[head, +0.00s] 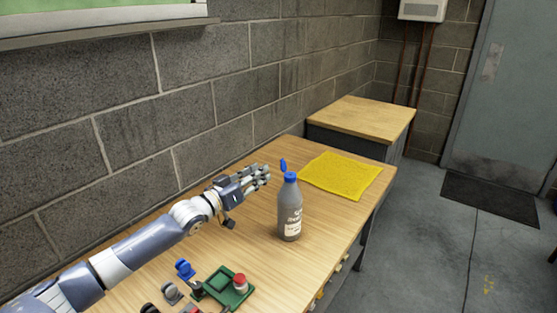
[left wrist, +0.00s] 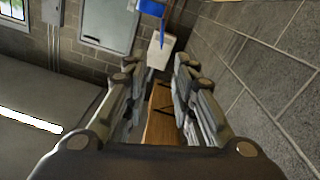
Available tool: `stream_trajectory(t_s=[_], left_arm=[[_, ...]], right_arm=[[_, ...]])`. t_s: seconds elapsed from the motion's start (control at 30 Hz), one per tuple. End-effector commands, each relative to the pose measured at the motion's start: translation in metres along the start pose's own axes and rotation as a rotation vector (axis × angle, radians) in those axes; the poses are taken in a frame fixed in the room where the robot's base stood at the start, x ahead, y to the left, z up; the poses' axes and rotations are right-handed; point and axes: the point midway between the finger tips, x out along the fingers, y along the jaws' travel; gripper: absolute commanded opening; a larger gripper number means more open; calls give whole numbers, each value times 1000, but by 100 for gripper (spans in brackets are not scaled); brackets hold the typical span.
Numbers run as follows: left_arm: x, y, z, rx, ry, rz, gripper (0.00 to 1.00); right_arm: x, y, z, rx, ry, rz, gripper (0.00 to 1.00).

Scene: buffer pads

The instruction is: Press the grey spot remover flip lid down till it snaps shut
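A grey spot remover bottle (head: 289,215) with a white label stands upright on the wooden table. Its blue flip lid (head: 283,165) is open and sticks up at the left of the blue cap (head: 290,177). My left gripper (head: 262,177) is just left of the bottle's top, level with the cap and apart from it. In the left wrist view its fingers (left wrist: 158,85) are spread with nothing between them, and blue parts of the bottle top (left wrist: 152,7) show at the upper edge. My right gripper is not in view.
A yellow cloth (head: 341,175) lies behind the bottle. A green block with a red knob (head: 240,280) and several small blue, grey and dark parts lie near the front. A block wall runs along the left. The table's right edge is close to the bottle.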

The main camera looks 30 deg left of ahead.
Motion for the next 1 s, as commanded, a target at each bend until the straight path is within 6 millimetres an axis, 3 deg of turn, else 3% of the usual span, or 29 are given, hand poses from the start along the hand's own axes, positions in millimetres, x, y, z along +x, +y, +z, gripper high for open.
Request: stream_trajectory(t_s=[0.2,0.6,1.0], left_arm=[[23,1,-2,2,1,0,25],[66,1,-2,1,1,-1,25],[96,0,0,2,-2,-1,25]], right_arm=[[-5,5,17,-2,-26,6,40],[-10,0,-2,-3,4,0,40],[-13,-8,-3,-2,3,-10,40]])
